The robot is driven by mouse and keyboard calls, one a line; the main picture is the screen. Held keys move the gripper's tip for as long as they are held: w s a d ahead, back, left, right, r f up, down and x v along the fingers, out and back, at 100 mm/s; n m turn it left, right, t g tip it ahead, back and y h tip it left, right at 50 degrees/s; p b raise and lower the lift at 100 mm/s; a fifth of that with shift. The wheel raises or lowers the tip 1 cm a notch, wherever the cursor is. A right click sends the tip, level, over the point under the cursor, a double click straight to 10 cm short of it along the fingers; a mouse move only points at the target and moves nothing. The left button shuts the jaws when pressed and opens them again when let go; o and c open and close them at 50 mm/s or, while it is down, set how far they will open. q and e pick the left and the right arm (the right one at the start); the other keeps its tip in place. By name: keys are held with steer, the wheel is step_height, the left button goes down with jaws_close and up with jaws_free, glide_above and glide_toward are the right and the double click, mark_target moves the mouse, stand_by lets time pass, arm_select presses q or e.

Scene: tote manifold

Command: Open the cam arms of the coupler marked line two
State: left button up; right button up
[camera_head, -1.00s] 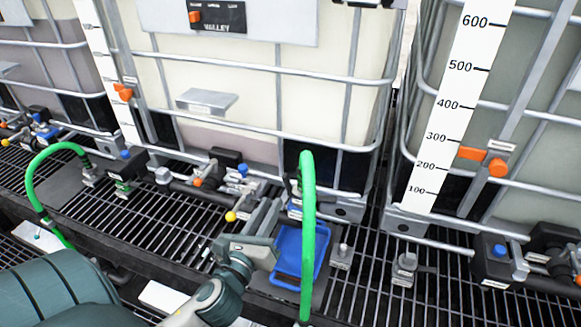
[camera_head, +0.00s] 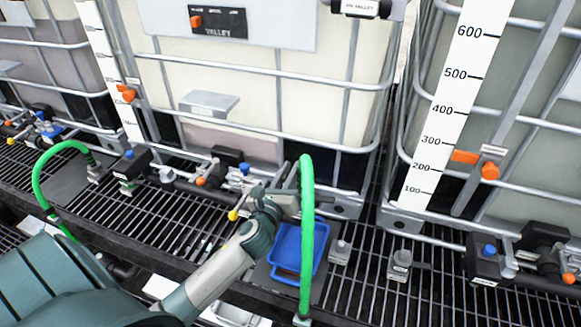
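A green hose (camera_head: 307,240) arches up at the centre and drops to the front edge of the grating. My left gripper (camera_head: 290,202) reaches in from the lower left and sits at the hose's upper end, partly behind it. Its fingertips are too small and covered to tell open from shut. The coupler and cam arms there are hidden by the gripper and hose. A second green hose (camera_head: 42,180) arches at the left, ending at a coupler (camera_head: 95,172). No line two marking is readable. My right gripper is not in view.
A blue tray (camera_head: 288,252) lies on the grating (camera_head: 365,285) below my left gripper. A yellow-tipped valve handle (camera_head: 233,215) stands just left of the gripper. Large caged totes (camera_head: 270,110) line the back. A fitting (camera_head: 400,262) stands on the right grating.

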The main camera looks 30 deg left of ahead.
arm_select(q)
steer(key=shift+w, duration=0.1)
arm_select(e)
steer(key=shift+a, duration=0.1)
arm_select(q)
jaws_close()
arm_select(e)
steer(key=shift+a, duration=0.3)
